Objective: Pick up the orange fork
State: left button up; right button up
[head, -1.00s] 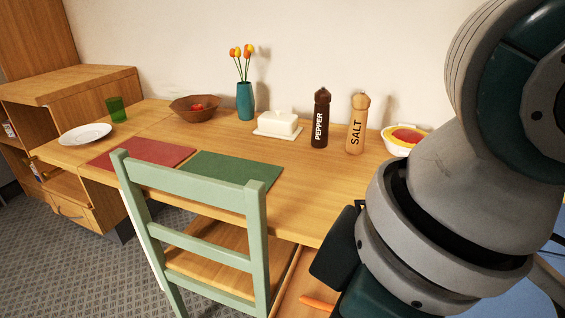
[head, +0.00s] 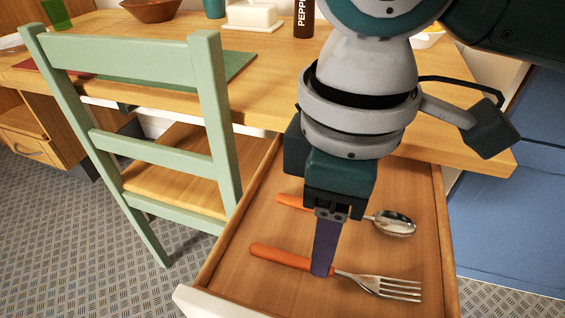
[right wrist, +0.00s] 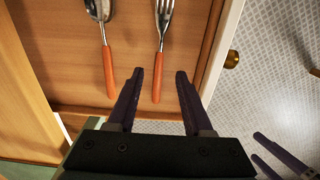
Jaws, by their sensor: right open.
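The orange fork lies in an open wooden drawer, its orange handle (head: 280,257) to the left and its metal tines (head: 400,288) to the right. My right gripper (head: 322,272) is open and points down over the fork, hiding part of its middle. In the right wrist view the orange fork handle (right wrist: 158,78) shows between the two spread fingers of my right gripper (right wrist: 158,82), with no visible contact. Two dark purple fingers, apparently my left gripper (right wrist: 257,147), show spread apart at the lower right of that view.
An orange-handled spoon (head: 396,223) lies in the drawer (head: 225,255) behind the fork. A green chair (head: 215,120) stands close to the drawer's left. The wooden table (head: 180,105) is above and behind, with a butter dish (head: 252,16) and a bowl (head: 152,9).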

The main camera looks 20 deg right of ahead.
aim_at(331, 270)
jog(key=f+b, duration=0.1)
jog(key=f, duration=0.1)
jog(key=f+b, duration=0.1)
jog(key=f, duration=0.2)
jog(key=shift+s+d, duration=0.1)
jog(key=shift+d, duration=0.1)
jog(key=shift+r, duration=0.1)
jog(key=shift+c, duration=0.3)
grip_shut()
